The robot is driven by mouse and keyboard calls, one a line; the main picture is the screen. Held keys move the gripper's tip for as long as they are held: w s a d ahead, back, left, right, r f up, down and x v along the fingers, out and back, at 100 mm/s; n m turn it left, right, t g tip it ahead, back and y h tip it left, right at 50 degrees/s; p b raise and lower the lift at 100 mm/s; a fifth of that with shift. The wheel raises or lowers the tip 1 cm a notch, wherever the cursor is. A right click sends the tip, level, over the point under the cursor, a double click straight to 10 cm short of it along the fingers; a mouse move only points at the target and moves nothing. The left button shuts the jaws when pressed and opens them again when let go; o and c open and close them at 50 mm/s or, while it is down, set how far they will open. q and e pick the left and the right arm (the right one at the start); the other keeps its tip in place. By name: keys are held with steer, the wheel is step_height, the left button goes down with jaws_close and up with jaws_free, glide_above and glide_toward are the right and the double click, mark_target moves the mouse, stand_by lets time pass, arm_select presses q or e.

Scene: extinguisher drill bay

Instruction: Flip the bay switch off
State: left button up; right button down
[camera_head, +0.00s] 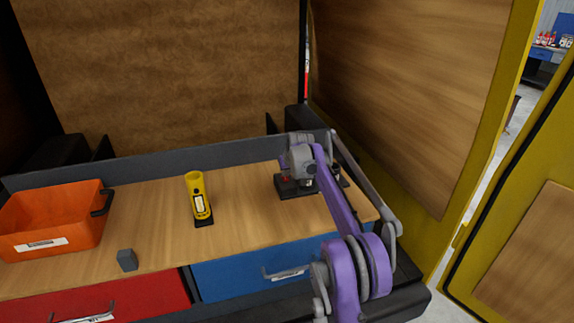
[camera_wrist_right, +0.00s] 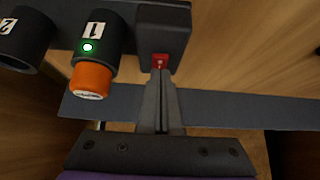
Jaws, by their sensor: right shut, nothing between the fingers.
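The bay switch (camera_wrist_right: 160,61) is a small red rocker on the end block of a black unit (camera_wrist_right: 177,30) in the right wrist view. My right gripper (camera_wrist_right: 161,76) is shut and empty, its fingertips right at the lower edge of the switch in that view. I cannot tell whether they touch it. In the head view my right gripper (camera_head: 309,178) is over the black unit (camera_head: 297,192) on the bench, and my arm hides part of it. My left gripper does not show.
The unit has dark sockets marked 1 and 2. An orange-ended cylinder (camera_wrist_right: 91,80) and a lit green lamp (camera_wrist_right: 88,47) are at 1. A yellow device (camera_head: 197,191), a grey cube (camera_head: 127,260) and an orange bin (camera_head: 50,221) are on the wooden bench (camera_head: 160,225).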

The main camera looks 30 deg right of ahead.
steer(key=shift+s+f, duration=0.15)
steer(key=shift+f, duration=0.2)
